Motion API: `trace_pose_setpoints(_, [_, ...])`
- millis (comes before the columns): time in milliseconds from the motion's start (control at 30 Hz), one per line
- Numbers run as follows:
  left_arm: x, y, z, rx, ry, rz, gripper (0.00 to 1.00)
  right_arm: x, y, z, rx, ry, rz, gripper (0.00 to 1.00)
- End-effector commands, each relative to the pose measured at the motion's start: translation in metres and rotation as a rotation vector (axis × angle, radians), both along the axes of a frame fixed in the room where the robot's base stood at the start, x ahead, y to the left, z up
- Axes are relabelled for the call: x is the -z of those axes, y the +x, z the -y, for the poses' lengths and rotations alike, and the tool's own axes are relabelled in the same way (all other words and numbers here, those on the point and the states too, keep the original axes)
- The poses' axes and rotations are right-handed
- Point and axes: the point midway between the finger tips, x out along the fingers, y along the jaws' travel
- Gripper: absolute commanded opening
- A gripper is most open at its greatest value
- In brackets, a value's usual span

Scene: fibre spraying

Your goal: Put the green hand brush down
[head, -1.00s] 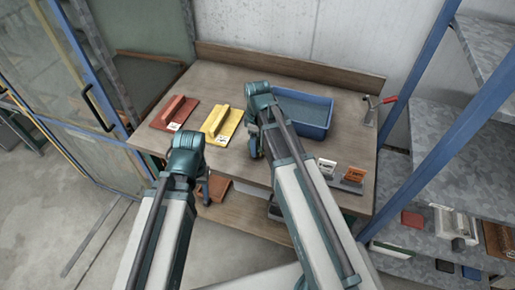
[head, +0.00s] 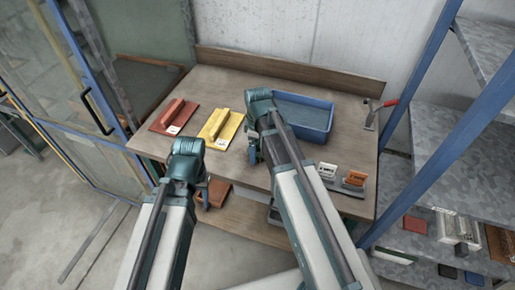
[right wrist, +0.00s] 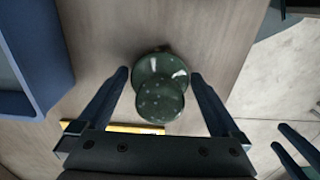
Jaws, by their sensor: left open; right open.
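A dark green, pale-speckled thing with rounded ends (right wrist: 158,88), which I take to be the green hand brush, shows in the right wrist view over the wooden workbench (head: 225,85). It lies between the spread fingers of my right gripper (right wrist: 159,75), with gaps on both sides. In the head view my right arm hides it, and my right gripper (head: 253,153) is over the bench front, left of the blue tub. My left gripper (head: 204,195) is open and empty at the bench's front edge; its fingers also show at the right wrist view's lower right.
A red float (head: 174,113) and a yellow float (head: 219,127) lie on the bench's left. The blue tub (head: 306,128) stands behind my right gripper. Small orange and white blocks (head: 354,179) sit front right. A blue-framed shelf rack (head: 448,140) stands at the right.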

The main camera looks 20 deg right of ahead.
Motion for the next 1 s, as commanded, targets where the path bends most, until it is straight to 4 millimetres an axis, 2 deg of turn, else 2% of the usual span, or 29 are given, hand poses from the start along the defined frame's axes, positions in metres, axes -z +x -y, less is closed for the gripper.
trace_pose_setpoints(267, [-0.025,0.0,0.0,0.0,0.0,0.0,0.5,-0.025,0.0,0.0,0.0,0.0,0.0,1.0])
trace_pose_setpoints(800, [-0.105,0.0,0.0,0.002,0.0,0.0,0.5,-0.105,0.0,0.0,0.0,0.0,0.0,1.0])
trace_pose_setpoints(1000, [-0.121,0.0,0.0,0.001,0.0,0.0,0.5,-0.121,0.0,0.0,0.0,0.0,0.0,1.0])
